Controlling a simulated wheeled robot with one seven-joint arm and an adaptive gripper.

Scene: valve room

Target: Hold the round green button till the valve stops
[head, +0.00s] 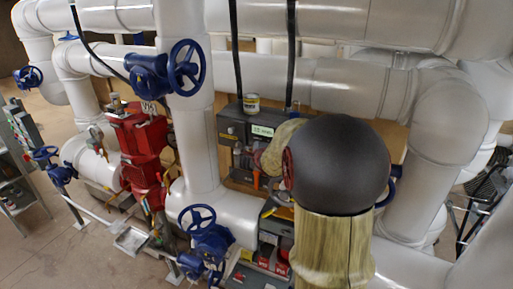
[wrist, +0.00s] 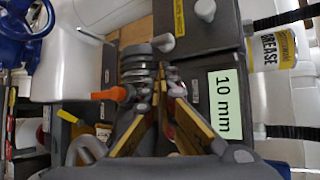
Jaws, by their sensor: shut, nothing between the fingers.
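In the head view my arm hides most of the gripper and part of the cabinet (head: 230,128). A red valve body (head: 140,140) stands left of the cabinet; I cannot tell whether it is the task's valve.
A pale green "10 mm" label (wrist: 224,104) is on the cabinet. A grease can (head: 251,103) stands on top of it. Blue handwheels (head: 187,67) and thick white pipes (head: 345,88) crowd the area. Open floor (head: 50,240) lies at the left.

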